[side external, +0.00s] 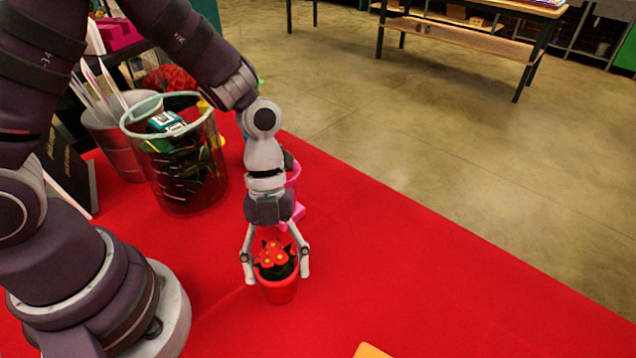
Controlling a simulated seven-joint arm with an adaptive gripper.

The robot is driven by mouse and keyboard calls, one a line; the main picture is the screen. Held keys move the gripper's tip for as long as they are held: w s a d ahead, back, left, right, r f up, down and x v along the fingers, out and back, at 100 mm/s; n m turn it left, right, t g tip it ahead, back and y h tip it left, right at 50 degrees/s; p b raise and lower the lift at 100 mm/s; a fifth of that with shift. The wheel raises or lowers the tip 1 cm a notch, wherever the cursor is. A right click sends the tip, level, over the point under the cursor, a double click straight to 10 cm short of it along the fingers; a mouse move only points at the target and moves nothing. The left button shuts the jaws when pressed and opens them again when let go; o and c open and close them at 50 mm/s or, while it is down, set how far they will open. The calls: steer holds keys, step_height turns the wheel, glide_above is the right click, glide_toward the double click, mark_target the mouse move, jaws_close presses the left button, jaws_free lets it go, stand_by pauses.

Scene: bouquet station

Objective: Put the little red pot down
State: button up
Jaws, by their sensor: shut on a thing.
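The little red pot (279,291) holds red flowers with yellow centres and dark leaves. It is upright in the lower middle of the side external view, over the red tabletop (400,270). My gripper (277,275) points down with one finger on each side of the pot's rim and is shut on it. Whether the pot's base touches the table I cannot tell, as red lies against red.
A clear bucket (178,190) with dark contents and a grey container (118,150) with sticks stand at the back left. A pink object (293,213) is partly hidden behind my gripper. An orange object (370,351) shows at the bottom edge. The table right of the pot is clear.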

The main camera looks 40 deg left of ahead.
steer(key=shift+f, duration=0.2)
steer(key=o, duration=1.2)
steer(key=v, duration=1.2)
steer(key=s+a+r+n+t+y, duration=0.1)
steer(key=s+a+r+n+t, duration=0.1)
steer(key=n, duration=1.1)
steer(key=s+a+r+n+t+y, duration=0.2)
steer(key=a+r+n+t, duration=0.2)
steer(key=n, duration=0.8)
steer(key=shift+s+a+n+t+y, duration=0.2)
steer(key=shift+a+n+t+y, duration=0.15)
steer(key=shift+t, duration=0.85)
steer(key=shift+r, duration=0.1)
